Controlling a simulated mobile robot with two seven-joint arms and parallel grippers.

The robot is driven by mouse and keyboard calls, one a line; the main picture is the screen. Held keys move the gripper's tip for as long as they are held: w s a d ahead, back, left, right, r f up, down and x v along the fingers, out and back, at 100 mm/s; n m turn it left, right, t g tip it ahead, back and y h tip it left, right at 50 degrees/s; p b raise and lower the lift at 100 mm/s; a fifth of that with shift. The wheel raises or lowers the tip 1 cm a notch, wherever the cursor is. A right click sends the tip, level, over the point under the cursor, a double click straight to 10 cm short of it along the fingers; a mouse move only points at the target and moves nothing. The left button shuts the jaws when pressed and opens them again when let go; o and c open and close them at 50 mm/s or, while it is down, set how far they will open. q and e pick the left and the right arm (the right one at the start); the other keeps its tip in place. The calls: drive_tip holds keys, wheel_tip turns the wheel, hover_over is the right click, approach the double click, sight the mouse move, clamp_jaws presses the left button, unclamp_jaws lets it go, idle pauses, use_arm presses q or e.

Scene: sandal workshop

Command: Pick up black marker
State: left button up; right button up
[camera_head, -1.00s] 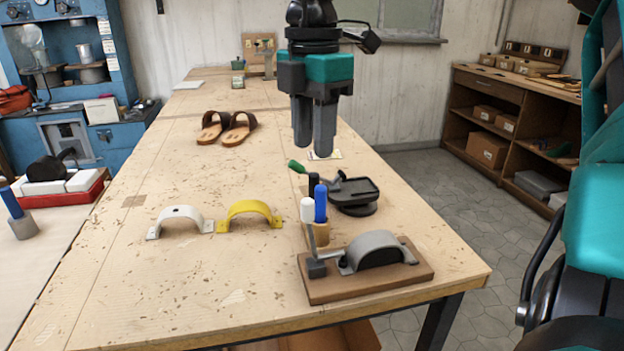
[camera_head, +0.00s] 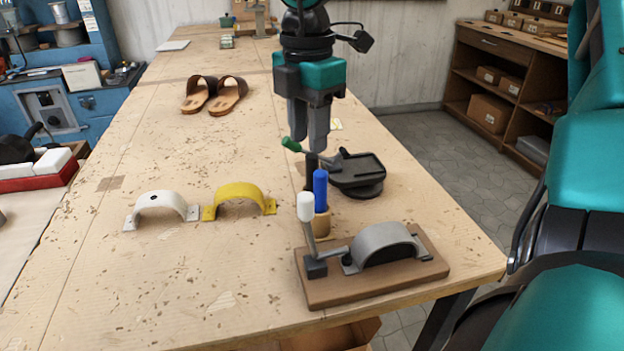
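The black marker (camera_head: 311,173) stands upright in a small wooden cup (camera_head: 322,224), behind a blue marker (camera_head: 320,190). The blue marker and the white-tipped lever in front hide part of the cup. My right gripper (camera_head: 309,143) points straight down just above the black marker. Its two fingers are apart with a narrow gap, and the marker's top is at or just below the fingertips. I cannot tell whether they touch it. My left gripper is not in view.
A clamp on a brown board (camera_head: 375,283) stands in front of the cup. White (camera_head: 160,207) and yellow (camera_head: 238,198) arches and sandals (camera_head: 214,94) lie left. The table's left front is clear.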

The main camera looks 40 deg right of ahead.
sight(312, 162)
drive_tip(key=shift+s+d+f+p, duration=0.1)
drive_tip(key=shift+d+f+p, duration=0.05)
drive_tip(key=shift+f, duration=1.3)
drive_tip(key=shift+s+d+f+p, duration=0.1)
drive_tip(key=shift+f+p, duration=0.05)
drive_tip(key=shift+f, duration=1.3)
drive_tip(key=shift+c, duration=0.5)
drive_tip(key=c, duration=0.5)
